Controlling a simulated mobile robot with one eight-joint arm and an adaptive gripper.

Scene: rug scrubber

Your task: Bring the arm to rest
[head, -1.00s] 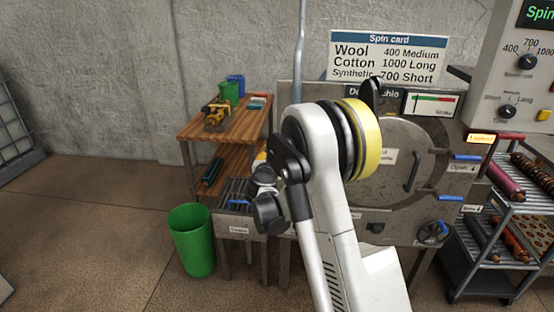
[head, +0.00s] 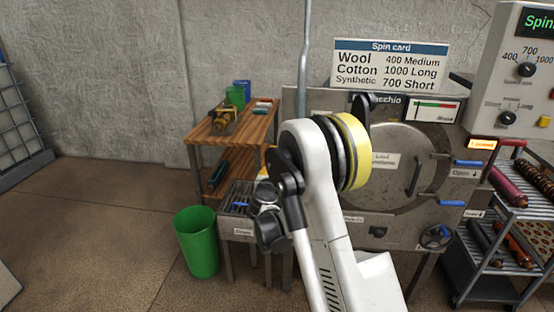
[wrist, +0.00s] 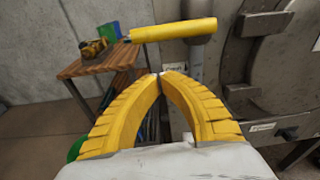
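My arm (head: 322,190) stands folded up in the middle of the head view, in front of the large grey machine (head: 345,272). My gripper (wrist: 160,75) shows in the wrist view with its two yellow fingers curved together and their tips meeting. Nothing shows between the fingers. In the head view the gripper cannot be made out behind the arm. Past the fingertips in the wrist view are a yellow bar (wrist: 175,30) and a grey upright pipe (wrist: 197,65); I cannot tell the exact gap to them.
A wooden table (head: 215,140) with a yellow tool (head: 221,118) stands behind left. A green bin (head: 197,245) stands on the floor by a small metal stand (head: 240,222). A rack (head: 490,285) with rollers is at the right.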

